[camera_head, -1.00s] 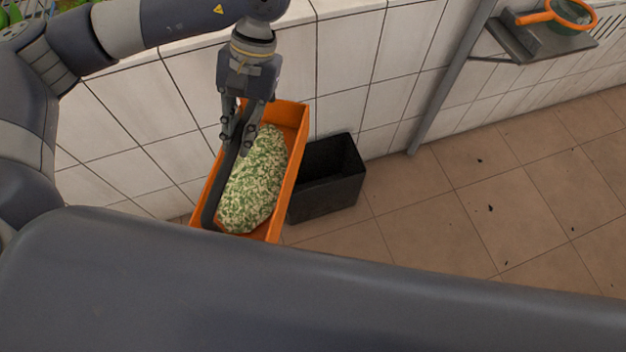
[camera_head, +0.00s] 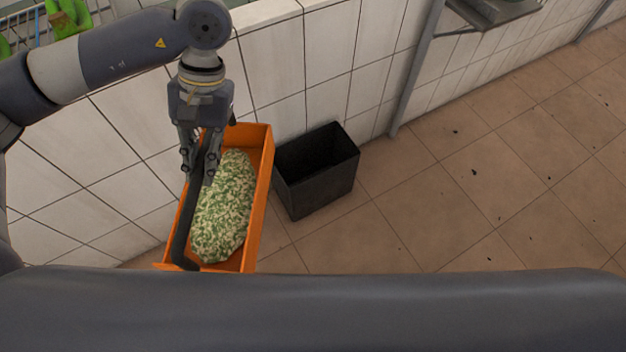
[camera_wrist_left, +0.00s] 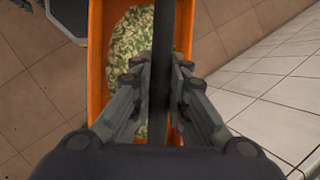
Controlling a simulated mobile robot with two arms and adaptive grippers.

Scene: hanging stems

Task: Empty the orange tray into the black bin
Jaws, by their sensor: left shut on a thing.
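The orange tray (camera_head: 257,190) hangs in the air in the head view and holds a heap of green and cream bits (camera_head: 224,210). A dark handle bar (camera_head: 183,236) runs lengthwise over the tray. My left gripper (camera_head: 198,172) is shut on this bar from above. In the left wrist view the bar (camera_wrist_left: 172,40) passes between the fingers, with the orange tray (camera_wrist_left: 97,60) and the heap (camera_wrist_left: 128,45) below. The black bin (camera_head: 318,187) stands on the floor right of the tray, and looks empty. My right gripper is not in view.
A white tiled wall (camera_head: 275,85) runs behind the tray and bin. A metal post (camera_head: 413,75) and a shelf (camera_head: 490,12) stand to the right. A wire basket with green things (camera_head: 68,18) is at the top left. The tiled floor (camera_head: 460,200) to the right is mostly clear, with small dark specks.

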